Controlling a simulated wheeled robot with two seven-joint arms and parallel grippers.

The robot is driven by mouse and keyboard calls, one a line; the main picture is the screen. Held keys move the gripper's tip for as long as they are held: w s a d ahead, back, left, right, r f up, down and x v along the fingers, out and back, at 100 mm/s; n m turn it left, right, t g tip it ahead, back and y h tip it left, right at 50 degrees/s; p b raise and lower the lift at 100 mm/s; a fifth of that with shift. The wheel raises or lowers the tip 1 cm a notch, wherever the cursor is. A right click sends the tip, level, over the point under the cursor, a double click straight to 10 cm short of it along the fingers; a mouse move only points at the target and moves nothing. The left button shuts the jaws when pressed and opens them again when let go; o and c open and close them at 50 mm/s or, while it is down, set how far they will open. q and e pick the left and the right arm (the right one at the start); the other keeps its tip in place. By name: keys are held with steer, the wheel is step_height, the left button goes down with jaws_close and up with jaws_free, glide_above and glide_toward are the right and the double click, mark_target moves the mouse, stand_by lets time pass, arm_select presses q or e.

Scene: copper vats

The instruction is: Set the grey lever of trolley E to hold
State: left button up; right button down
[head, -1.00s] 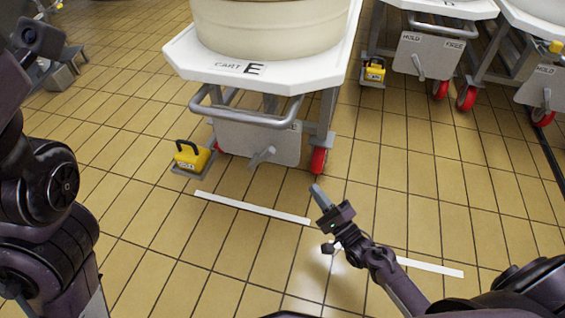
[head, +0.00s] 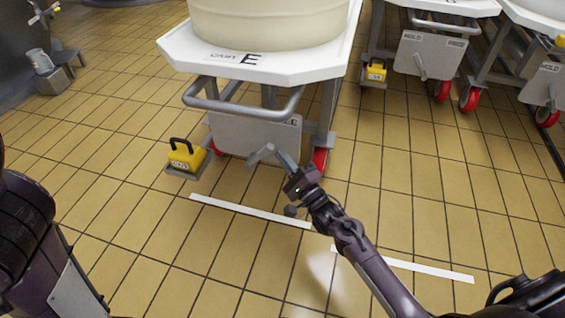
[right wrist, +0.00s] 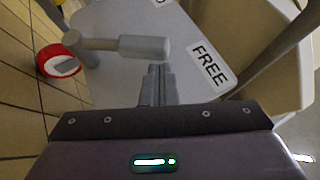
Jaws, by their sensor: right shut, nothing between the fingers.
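Trolley E (head: 190,62) has a white top marked CART E. Its grey plate (head: 235,134) hangs below the push bar. The grey lever (head: 260,153) sits low on this plate; in the right wrist view the lever's grey handle (right wrist: 145,47) lies just beyond my fingertips. A FREE label (right wrist: 209,66) is beside it. My right gripper (head: 284,160) is shut and empty, its fingers close beside the lever; I cannot tell whether they touch. It also shows in the right wrist view (right wrist: 157,85). My left gripper is out of view.
A red wheel (head: 319,160) is right of the plate. Other trolleys with lever plates (head: 428,55) stand at the right. A white floor line (head: 250,210) crosses open tiles in front.

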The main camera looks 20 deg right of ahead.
steer(key=shift+w+a+r, duration=0.1)
steer(key=shift+a+r, duration=0.05)
steer(key=shift+a, duration=0.05)
